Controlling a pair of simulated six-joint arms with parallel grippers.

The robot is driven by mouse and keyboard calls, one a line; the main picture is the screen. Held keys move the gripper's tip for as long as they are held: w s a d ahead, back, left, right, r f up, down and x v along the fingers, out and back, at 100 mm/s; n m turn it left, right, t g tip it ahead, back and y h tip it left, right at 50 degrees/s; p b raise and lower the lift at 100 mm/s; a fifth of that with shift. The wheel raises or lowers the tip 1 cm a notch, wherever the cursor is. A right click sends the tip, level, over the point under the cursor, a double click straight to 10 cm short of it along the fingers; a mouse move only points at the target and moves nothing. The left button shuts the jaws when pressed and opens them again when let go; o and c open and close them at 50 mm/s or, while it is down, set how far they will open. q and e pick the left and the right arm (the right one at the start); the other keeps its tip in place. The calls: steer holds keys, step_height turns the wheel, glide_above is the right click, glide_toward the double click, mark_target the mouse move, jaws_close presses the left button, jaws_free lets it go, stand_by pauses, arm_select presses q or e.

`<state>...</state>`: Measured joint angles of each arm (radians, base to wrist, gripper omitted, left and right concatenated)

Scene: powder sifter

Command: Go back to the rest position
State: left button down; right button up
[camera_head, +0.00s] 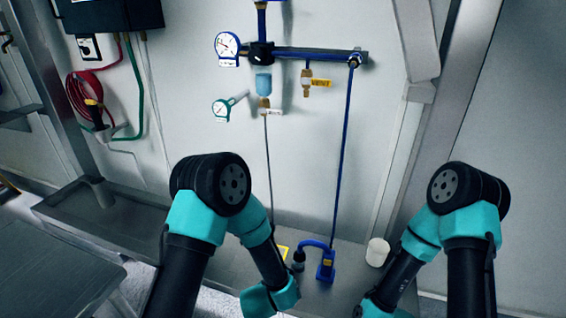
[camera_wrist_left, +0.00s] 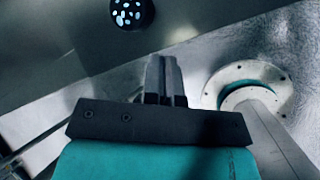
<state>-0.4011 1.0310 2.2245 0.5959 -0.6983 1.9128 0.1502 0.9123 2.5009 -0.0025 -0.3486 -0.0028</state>
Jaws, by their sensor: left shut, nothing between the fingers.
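My left arm stands bent at the lower middle of the head view, its forearm reaching down to the right. Its gripper is hidden at the bottom of that view. In the left wrist view my left gripper (camera_wrist_left: 163,78) is shut with nothing between its fingers. My right arm stands bent at the lower right of the head view, its forearm reaching down to the left. Its gripper is below the picture's edge.
A blue valve fitting (camera_head: 326,266) and a white cup (camera_head: 377,252) stand on the bench between my arms. Gauges (camera_head: 227,45) and blue piping (camera_head: 310,54) are on the wall. A metal tray (camera_head: 100,222) lies at left. A round black part with pale spots (camera_wrist_left: 131,13) shows in the wrist view.

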arm_select(q)
steer(key=s+a+f+m+g+h, duration=0.1)
steer(key=s+a+f+m+g, duration=0.1)
steer(key=s+a+m, duration=0.5)
steer(key=s+a+f+m+g+h, duration=0.1)
steer(key=s+a+f+m+g, duration=0.1)
steer(key=s+a+m, duration=0.4)
steer(key=shift+s+a+f+m+g, duration=0.4)
steer(key=shift+a+m+g, duration=0.5)
steer(key=shift+a+m, duration=3)
steer(key=shift+d+m, duration=1.2)
steer(key=shift+d, duration=0.05)
